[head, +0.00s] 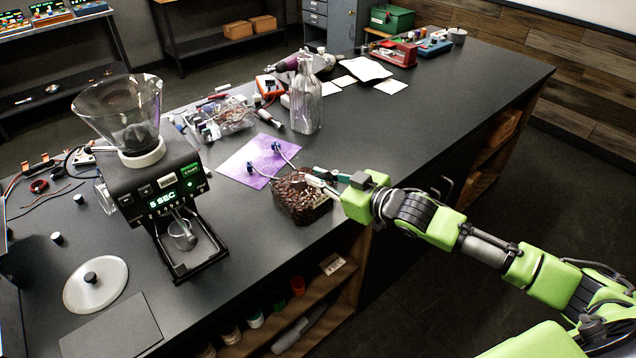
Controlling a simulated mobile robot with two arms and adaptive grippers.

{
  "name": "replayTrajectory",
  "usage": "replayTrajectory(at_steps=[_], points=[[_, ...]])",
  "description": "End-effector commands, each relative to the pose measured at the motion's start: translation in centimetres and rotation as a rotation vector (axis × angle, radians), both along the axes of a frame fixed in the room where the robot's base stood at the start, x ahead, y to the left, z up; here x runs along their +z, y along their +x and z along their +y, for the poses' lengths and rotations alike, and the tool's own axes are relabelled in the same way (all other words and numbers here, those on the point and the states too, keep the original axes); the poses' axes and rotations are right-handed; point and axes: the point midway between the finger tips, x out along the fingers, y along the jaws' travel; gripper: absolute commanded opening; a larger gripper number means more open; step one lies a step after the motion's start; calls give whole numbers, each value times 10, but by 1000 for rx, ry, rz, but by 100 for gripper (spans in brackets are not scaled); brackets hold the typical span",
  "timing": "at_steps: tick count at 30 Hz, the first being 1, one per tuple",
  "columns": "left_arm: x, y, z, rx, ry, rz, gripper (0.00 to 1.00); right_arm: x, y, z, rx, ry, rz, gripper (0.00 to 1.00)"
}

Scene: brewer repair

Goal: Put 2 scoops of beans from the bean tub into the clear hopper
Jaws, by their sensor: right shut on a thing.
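The bean tub (304,215), a clear square container full of dark brown beans, stands near the front edge of the counter. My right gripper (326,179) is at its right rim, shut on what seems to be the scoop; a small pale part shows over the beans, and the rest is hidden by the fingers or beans. The clear hopper (108,104) is an open glass funnel on top of the black brewer (166,200), to the left of the tub; I see no beans in it. My left gripper is not in view.
A purple mat (236,168) with small blue-ended tools lies behind the tub. A glass bottle (306,100) stands beyond it. A round lid (96,286) lies left of the brewer's base.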

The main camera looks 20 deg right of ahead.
Motion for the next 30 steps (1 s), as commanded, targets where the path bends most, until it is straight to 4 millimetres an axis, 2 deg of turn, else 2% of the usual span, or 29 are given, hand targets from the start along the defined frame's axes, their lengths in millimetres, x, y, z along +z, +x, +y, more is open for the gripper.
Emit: replayTrajectory(at_steps=[11,30], points=[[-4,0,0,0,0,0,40,25,-8,-3,1,30,-83,0],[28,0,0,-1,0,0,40,71,-18,-6,1,48,-133,0]])
